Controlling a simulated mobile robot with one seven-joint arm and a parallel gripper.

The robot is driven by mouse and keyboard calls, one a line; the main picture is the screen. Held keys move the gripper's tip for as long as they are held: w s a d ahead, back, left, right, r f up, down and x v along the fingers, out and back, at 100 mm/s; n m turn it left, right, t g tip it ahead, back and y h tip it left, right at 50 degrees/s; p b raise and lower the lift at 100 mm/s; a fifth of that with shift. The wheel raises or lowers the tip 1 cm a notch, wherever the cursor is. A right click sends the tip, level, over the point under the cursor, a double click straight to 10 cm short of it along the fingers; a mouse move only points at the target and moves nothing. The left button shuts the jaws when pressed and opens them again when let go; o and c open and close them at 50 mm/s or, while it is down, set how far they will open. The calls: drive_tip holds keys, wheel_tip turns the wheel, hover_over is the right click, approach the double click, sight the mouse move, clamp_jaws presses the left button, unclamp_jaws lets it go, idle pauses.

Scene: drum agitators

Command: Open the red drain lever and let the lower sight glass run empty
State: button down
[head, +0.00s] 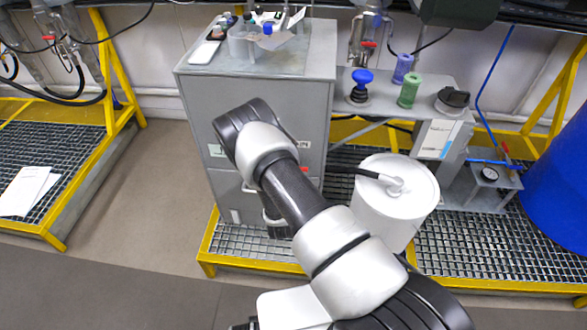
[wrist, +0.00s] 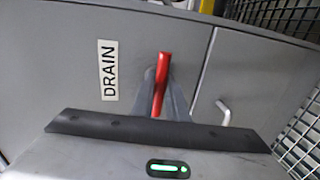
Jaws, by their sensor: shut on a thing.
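The red drain lever (wrist: 162,84) stands out from a grey cabinet face beside a DRAIN label (wrist: 109,70) in the wrist view. It runs roughly along the length of the label's lettering. My gripper (wrist: 162,93) has its grey fingers closed on either side of the lever and holds it. In the head view a small red part of the lever (head: 304,170) shows just below the partly covered label. My arm hides my gripper's fingertips there. I cannot make out the lower sight glass in either view.
The grey cabinet (head: 325,60) carries bottles and papers on top. A bent handle (wrist: 223,112) sits near the lever. A white drum (head: 400,225) with a hose stands close to the right of my arm. Yellow-edged grating (head: 490,265) surrounds it. Floor at the left (head: 140,190) is clear.

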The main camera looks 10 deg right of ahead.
drive_tip(key=shift+a, duration=0.1)
idle(0.3)
drive_tip(key=c, duration=2)
unclamp_jaws()
drive_tip(key=p+v, duration=0.1)
drive_tip(key=v, duration=1.6)
drive_tip(key=shift+s, duration=0.2)
